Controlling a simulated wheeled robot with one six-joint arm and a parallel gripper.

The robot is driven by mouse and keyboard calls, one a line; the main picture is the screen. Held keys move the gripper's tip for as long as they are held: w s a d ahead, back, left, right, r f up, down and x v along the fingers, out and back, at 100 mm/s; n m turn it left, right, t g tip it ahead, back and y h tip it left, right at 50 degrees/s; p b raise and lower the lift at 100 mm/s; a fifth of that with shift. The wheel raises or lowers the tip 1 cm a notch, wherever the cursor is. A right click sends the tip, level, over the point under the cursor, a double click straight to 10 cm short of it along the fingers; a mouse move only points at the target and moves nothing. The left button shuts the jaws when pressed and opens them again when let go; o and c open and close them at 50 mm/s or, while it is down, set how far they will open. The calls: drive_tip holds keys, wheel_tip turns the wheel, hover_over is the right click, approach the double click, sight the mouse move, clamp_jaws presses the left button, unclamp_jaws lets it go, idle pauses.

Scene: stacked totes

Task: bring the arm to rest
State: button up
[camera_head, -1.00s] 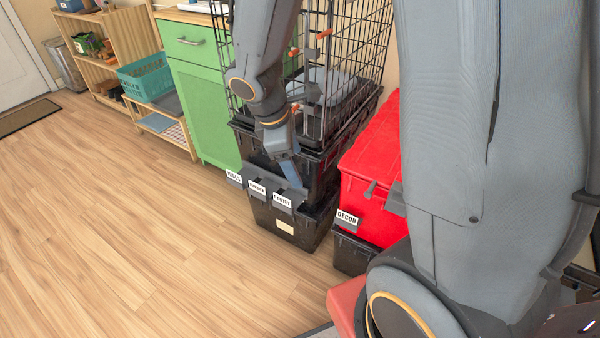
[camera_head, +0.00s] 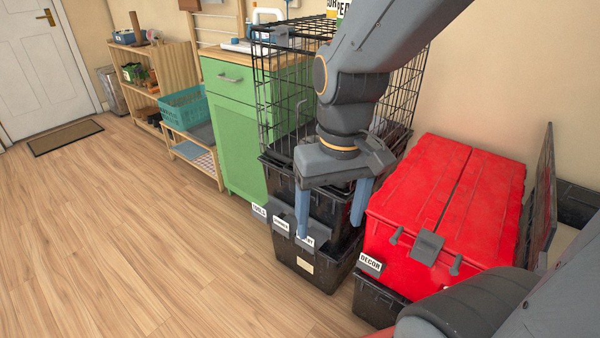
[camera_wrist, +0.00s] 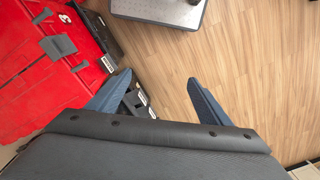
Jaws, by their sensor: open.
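My gripper (camera_head: 332,208) hangs pointing down in front of the stacked black totes (camera_head: 318,268), its two blue fingers spread apart with nothing between them. In the wrist view the open fingers (camera_wrist: 157,97) show against the wood floor, with a corner of the black totes and their labels beside the left finger. My arm comes in from the top right in the head view.
A black wire crate (camera_head: 268,100) sits on the black totes, behind my gripper. A green cabinet (camera_head: 235,140), a teal basket (camera_head: 185,107) and a wooden shelf (camera_head: 165,65) stand to the left. The wood floor (camera_head: 130,230) at the left is clear.

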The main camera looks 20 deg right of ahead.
wheel_tip(320, 180, up, 6)
drive_tip(key=s+d+p, duration=0.1)
drive_tip(key=d+p, duration=0.1)
drive_tip(key=p, duration=0.8)
drive_tip(key=shift+d+p, duration=0.2)
drive_tip(key=shift+p, duration=0.1)
drive_tip(key=shift+f, duration=0.1)
drive_tip(key=shift+c, duration=0.4)
